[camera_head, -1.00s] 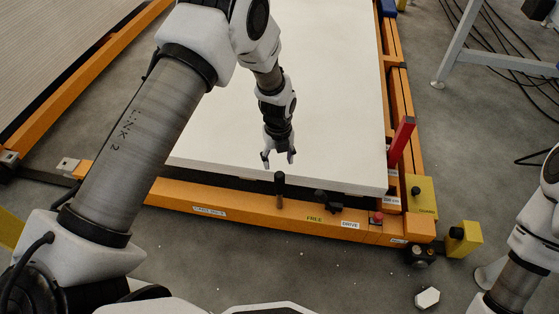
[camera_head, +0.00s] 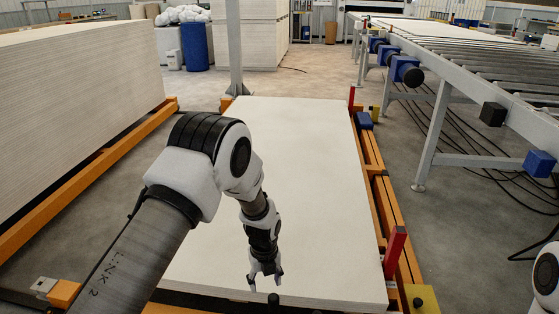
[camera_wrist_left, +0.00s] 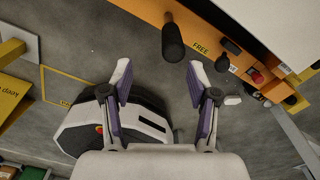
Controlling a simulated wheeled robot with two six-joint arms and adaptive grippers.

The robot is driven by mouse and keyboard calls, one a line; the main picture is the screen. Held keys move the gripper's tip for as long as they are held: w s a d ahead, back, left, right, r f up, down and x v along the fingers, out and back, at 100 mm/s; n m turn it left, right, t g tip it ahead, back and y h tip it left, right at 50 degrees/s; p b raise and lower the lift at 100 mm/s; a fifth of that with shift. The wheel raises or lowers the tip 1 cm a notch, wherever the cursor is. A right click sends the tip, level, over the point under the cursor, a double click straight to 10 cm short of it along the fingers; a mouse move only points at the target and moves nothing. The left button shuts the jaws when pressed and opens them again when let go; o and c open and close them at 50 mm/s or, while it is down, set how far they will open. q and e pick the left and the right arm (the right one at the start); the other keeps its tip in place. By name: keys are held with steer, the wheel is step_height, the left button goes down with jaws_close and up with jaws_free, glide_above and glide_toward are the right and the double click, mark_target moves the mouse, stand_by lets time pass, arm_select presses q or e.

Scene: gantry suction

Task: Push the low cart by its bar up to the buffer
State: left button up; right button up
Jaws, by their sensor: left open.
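The low cart is an orange frame (camera_head: 385,215) carrying a large pale board (camera_head: 310,180). In the left wrist view its orange front beam (camera_wrist_left: 145,8) has a FREE label and a black upright handle (camera_wrist_left: 173,42). The handle's top also shows at the bottom edge of the head view (camera_head: 273,300). My left gripper (camera_head: 265,282) is open and empty, pointing down near the handle. In the left wrist view the handle lies ahead of the two spread fingers (camera_wrist_left: 158,75), apart from them. I cannot tell which part is the buffer. My right gripper is out of view.
A tall board stack (camera_head: 80,95) on an orange frame stands at the left. A roller conveyor (camera_head: 480,70) on grey legs runs along the right, with cables beneath. A grey post (camera_head: 234,50) and more board stacks (camera_head: 258,35) stand beyond the cart. Red posts (camera_head: 395,252) flank its right side.

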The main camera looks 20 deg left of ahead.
mark_target(273, 297)
arm_select(q)
steer(key=f+n+b, duration=0.1)
steer(key=d+f+n+b, duration=0.2)
steer(key=f, duration=0.1)
steer(key=shift+w+b, duration=0.3)
steer(key=shift+f+n, duration=0.15)
steer(key=shift+n, duration=0.15)
step_height(273, 297, down, 7)
steer(key=b, duration=0.3)
steer(key=c, duration=1)
